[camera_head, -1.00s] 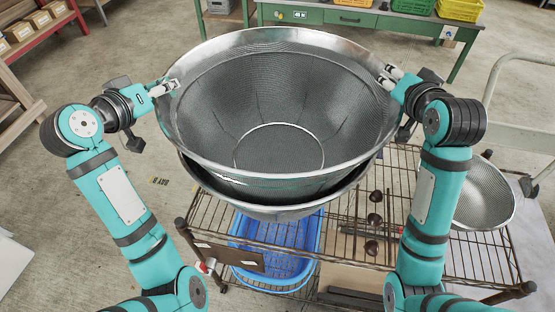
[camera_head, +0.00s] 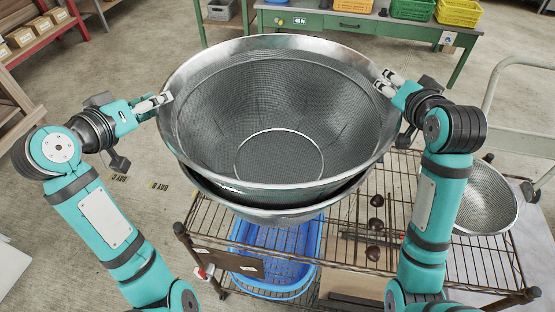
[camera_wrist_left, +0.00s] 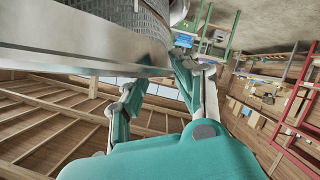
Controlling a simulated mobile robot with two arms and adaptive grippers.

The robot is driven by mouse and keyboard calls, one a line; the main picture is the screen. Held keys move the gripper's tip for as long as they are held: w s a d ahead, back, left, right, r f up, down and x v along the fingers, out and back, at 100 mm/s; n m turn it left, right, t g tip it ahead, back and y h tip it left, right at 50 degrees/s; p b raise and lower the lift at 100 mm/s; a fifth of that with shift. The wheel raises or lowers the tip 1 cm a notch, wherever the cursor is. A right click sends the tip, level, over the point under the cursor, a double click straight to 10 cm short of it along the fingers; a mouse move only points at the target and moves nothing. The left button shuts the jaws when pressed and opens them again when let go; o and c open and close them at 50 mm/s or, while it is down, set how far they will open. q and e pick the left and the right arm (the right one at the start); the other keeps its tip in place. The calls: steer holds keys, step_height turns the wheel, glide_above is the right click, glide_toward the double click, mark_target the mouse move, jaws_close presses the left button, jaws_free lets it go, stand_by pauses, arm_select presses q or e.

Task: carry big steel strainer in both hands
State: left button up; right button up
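The big steel strainer (camera_head: 334,180), a wide mesh bowl with a shiny rim, is in the middle of the head view, nested in a second steel bowl (camera_head: 250,214) above a wire rack. My left gripper (camera_head: 163,99) is at the strainer's left rim; in the left wrist view its fingers (camera_wrist_left: 157,80) look apart near the steel rim (camera_wrist_left: 75,61). My right gripper (camera_head: 386,83) is at the right rim, its two fingers apart. Whether either touches the rim is unclear. The underside of the lower bowl is partly hidden.
The wire rack (camera_head: 455,262) holds several chestnuts (camera_head: 375,225); a blue bin (camera_head: 250,285) is below. Another mesh strainer (camera_head: 487,203) lies at the right. A green workbench (camera_head: 330,20) with crates stands behind. Open floor lies to the left.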

arm_select(q)
steer(key=v, duration=0.4)
steer(key=shift+w+a, duration=0.2)
steer(key=shift+a, duration=0.05)
arm_select(e)
steer(key=v, duration=0.7)
steer(key=shift+s, duration=0.25)
arm_select(q)
steer(key=shift+r, duration=0.1)
arm_select(e)
steer(key=shift+a+r, duration=0.1)
